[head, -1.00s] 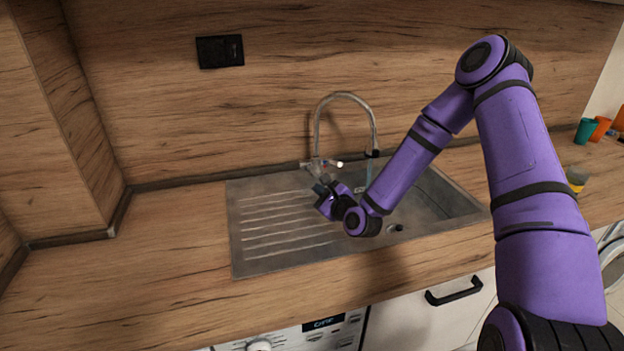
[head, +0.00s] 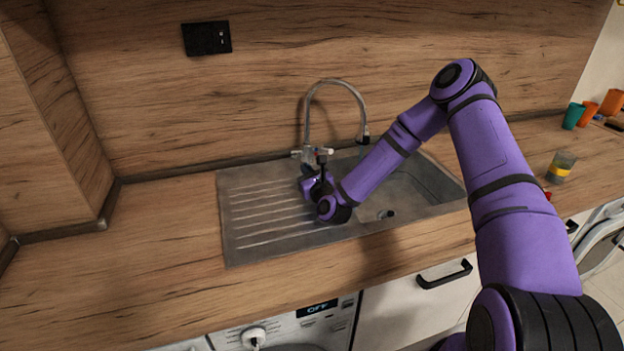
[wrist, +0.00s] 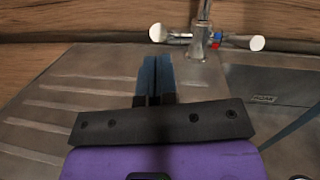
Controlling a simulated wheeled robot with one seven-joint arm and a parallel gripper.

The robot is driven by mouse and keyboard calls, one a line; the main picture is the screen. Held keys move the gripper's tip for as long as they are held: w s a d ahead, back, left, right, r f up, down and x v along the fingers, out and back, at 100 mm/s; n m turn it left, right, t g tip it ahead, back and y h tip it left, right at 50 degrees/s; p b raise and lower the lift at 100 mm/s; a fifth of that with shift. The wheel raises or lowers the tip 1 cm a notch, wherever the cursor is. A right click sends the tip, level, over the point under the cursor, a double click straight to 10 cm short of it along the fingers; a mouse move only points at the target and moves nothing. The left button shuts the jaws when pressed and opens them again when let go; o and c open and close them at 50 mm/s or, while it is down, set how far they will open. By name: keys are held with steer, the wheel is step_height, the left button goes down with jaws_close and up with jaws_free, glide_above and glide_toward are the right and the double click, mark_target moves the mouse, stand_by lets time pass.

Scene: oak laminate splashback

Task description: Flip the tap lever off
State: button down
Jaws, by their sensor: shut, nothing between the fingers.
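The tap (head: 309,132) stands at the back edge of the steel sink, with a tall arched spout curving to the right. In the wrist view, the tap body (wrist: 198,50) has a white-ended handle on the left (wrist: 157,33) and another on the right (wrist: 257,43), with blue and red marks beside the right one. My gripper (head: 321,158) is in front of the tap base. Its dark blue fingers (wrist: 156,60) are together and empty, appearing just left of the tap body and below the left handle. I cannot tell whether they touch the tap.
The ribbed drainboard (head: 265,215) lies under and left of my gripper; the basin (head: 420,185) is to the right. A thin bluish streak (head: 361,150) shows below the spout; I cannot tell if it is water. A glass (head: 560,166) and cups (head: 573,116) stand far right. Left counter is clear.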

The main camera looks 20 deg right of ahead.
steer(key=shift+w+a+r, duration=0.1)
steer(key=shift+w+a, duration=0.05)
steer(key=shift+w, duration=1.05)
steer(key=shift+r, duration=0.1)
